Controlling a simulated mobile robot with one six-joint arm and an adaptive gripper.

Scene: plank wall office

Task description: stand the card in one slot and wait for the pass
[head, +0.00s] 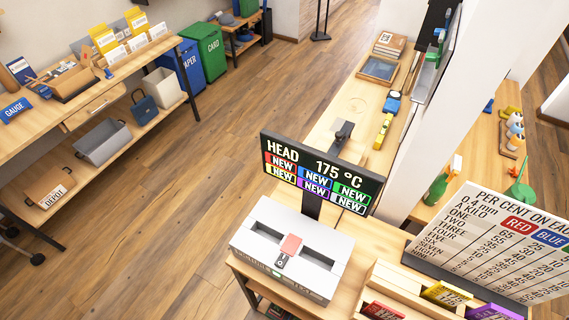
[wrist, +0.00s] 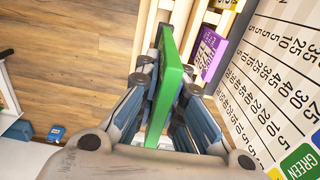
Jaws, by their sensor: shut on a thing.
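In the wrist view my gripper (wrist: 164,82) is shut on a green card (wrist: 170,75), held on edge between the fingers. My gripper is not visible in the head view. A wooden rack (head: 389,276) holds red (head: 382,311), yellow (head: 446,294) and purple (head: 493,312) cards; the purple card also shows in the wrist view (wrist: 207,52).
A white per-cent board (head: 490,240) stands right of the rack, close to my gripper in the wrist view. A bench (head: 345,105) with a yellow tool (head: 383,132) runs behind the display. A long shelf table (head: 100,75) is far left. The wooden floor between is clear.

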